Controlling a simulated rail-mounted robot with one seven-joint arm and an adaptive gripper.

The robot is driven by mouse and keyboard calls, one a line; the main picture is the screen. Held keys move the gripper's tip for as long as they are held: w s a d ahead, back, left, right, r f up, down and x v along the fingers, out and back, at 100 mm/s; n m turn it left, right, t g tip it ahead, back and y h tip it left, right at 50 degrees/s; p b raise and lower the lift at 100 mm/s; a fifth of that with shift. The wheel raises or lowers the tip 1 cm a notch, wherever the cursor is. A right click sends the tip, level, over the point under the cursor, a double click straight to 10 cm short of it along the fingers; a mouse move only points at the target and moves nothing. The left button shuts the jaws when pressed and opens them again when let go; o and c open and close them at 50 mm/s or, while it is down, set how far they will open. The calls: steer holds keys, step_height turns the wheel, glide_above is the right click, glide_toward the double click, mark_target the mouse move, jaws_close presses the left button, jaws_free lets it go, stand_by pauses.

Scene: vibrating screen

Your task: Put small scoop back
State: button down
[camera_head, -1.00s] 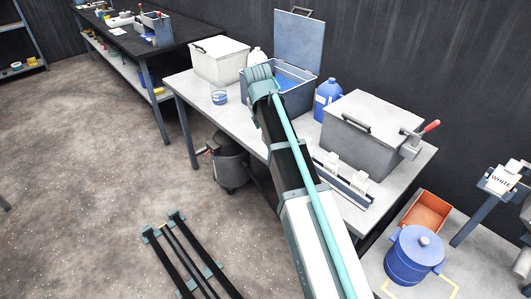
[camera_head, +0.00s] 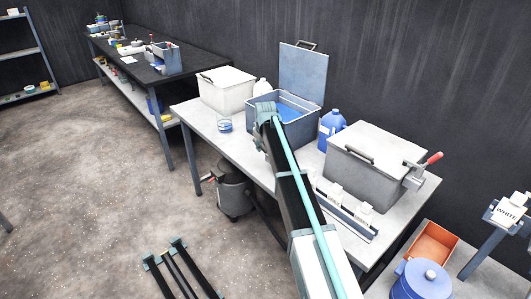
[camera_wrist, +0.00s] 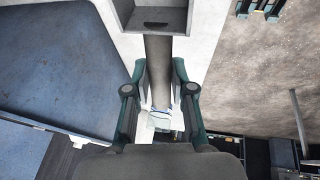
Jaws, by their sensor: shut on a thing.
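In the wrist view, my gripper (camera_wrist: 158,78) has its two dark green fingers on either side of the handle of the small scoop (camera_wrist: 157,55) and is shut on it. The scoop's grey, box-like head (camera_wrist: 152,17) points toward the top of that view, cut by the frame edge. In the head view, the end of my arm is over the table at the front left of an open grey bin (camera_head: 259,122) with blue contents.
A grey bucket (camera_head: 232,195) is under the table.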

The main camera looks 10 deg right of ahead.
steer(key=f, duration=0.1)
steer(key=w+d+f, duration=0.1)
steer(key=w+f, duration=0.1)
steer(key=shift+w+d+f+p, duration=0.15)
steer(key=shift+w+d+p, duration=0.1)
steer(key=shift+p, duration=0.1)
steer(key=shift+w+d+f+p, duration=0.15)
steer(key=shift+f+p, duration=0.55)
steer(key=shift+f, duration=1.1)
steer(key=shift+f, duration=0.15)
steer(key=c, duration=1)
jaws_free()
steer(key=shift+r, duration=0.25)
steer(key=b+v, duration=0.2)
steer(key=v, duration=0.8)
steer(key=shift+r, duration=0.15)
steer(key=shift+v, duration=0.85)
